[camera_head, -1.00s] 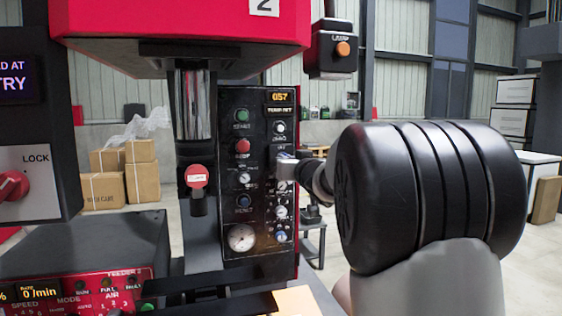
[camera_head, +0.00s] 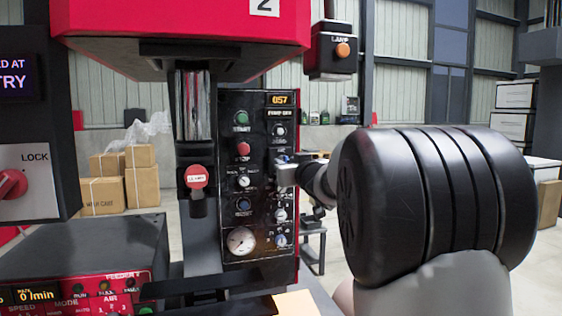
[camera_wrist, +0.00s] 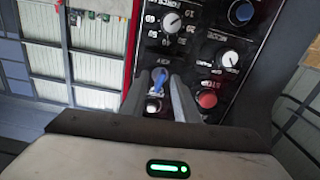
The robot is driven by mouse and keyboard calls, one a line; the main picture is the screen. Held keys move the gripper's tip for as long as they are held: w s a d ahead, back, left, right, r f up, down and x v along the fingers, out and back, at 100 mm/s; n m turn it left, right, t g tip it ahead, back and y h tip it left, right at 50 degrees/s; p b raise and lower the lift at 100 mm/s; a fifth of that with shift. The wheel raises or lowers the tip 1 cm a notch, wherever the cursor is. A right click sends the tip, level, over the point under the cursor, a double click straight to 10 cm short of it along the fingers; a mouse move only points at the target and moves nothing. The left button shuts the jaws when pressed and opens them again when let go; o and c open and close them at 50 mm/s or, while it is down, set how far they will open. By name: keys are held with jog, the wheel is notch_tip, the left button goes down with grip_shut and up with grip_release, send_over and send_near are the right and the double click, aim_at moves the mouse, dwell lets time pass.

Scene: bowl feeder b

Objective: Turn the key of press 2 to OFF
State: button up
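The black control panel (camera_head: 258,205) of press 2 stands upright under the red press head, marked 2. The blue key (camera_wrist: 159,80) is in its lock beside a label reading KEY, which appears upside down in the wrist view. My gripper (camera_wrist: 161,84) is at the panel, with one finger on each side of the key. The fingers look apart, with narrow gaps beside the key; I see no clear contact. In the head view my gripper (camera_head: 287,174) covers part of the lock area, and the key's setting cannot be read there.
Close to the key are a white-pointer dial (camera_wrist: 171,22), a red button (camera_wrist: 207,100) and another knob (camera_wrist: 230,58). A lamp box (camera_head: 335,52) hangs at the upper right. The feeder's red panel (camera_head: 85,290) is at the lower left.

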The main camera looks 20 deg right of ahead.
jog(key=s, duration=0.6)
jog(key=shift+s, duration=0.35)
